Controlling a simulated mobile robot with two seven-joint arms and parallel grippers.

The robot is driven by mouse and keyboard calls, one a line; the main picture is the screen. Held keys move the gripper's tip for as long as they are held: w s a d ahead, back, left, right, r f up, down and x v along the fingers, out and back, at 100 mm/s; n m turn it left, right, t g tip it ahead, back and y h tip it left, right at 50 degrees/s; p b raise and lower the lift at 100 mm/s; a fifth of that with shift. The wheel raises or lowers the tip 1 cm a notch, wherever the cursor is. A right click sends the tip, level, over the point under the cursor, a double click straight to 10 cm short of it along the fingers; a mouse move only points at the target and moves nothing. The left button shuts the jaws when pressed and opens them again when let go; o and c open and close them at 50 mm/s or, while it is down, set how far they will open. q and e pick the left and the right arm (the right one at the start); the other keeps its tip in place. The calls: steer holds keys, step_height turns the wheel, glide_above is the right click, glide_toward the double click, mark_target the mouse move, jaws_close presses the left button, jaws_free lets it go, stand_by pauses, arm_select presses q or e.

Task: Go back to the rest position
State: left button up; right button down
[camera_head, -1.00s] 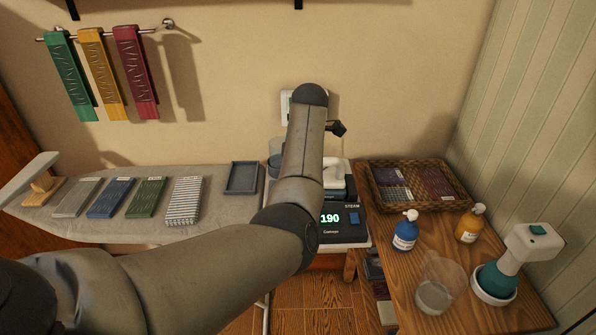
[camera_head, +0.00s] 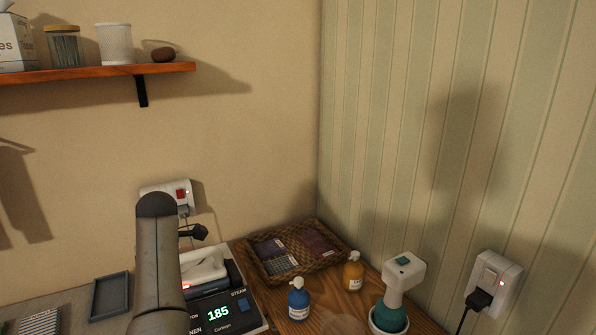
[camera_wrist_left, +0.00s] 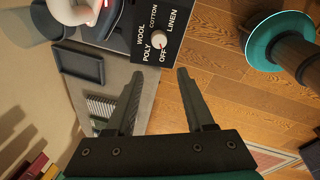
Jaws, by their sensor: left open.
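My left arm (camera_head: 157,265) rises at the lower left of the head view, in front of the steam station. Its gripper is hidden from the head view. In the left wrist view, my left gripper (camera_wrist_left: 160,74) is open, with two dark fingers apart and nothing between them. Past the fingertips is the iron station's panel with a white dial (camera_wrist_left: 157,41) and fabric labels; wooden floor also shows. In the head view, the station's display (camera_head: 218,313) reads 185, and a white iron (camera_head: 205,270) rests on it. My right gripper is not in view.
A wicker basket (camera_head: 290,268) with folded cloths, a blue bottle (camera_head: 298,302), an orange bottle (camera_head: 353,274) and a white-teal sprayer (camera_head: 395,290) stand right of the station. A grey tray (camera_head: 109,297) lies left. A shelf (camera_head: 95,73) hangs above.

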arm_select(q)
steer(key=s+d+f+m+t+y, duration=0.1)
steer(key=s+f+m+t+y, duration=0.1)
steer(key=s+f+m, duration=1)
steer(key=s+d+r+m+h, duration=0.1)
steer(key=s+d+m+h, duration=0.1)
steer(key=s+d+m, duration=0.6)
steer(key=s+d+r+m+h, duration=0.1)
steer(key=s+d+m+h, duration=0.2)
steer(key=s+d+m, duration=0.5)
steer(key=s+a+f+m+b, duration=0.1)
steer(key=s+f+b, duration=0.1)
steer(key=f, duration=1.2)
steer(key=s+a+f+m+b, duration=0.1)
steer(key=s+f+b, duration=0.15)
steer(key=f, duration=1.05)
steer(key=s+a+f+g+b, duration=0.1)
steer(key=s+a+f+b, duration=0.2)
steer(key=s+f, duration=1.1)
step_height(320, 180, down, 4)
steer(key=shift+s+r+g+y+b, duration=0.25)
steer(key=shift+s+g+y+b, duration=0.15)
steer(key=shift+b, duration=0.25)
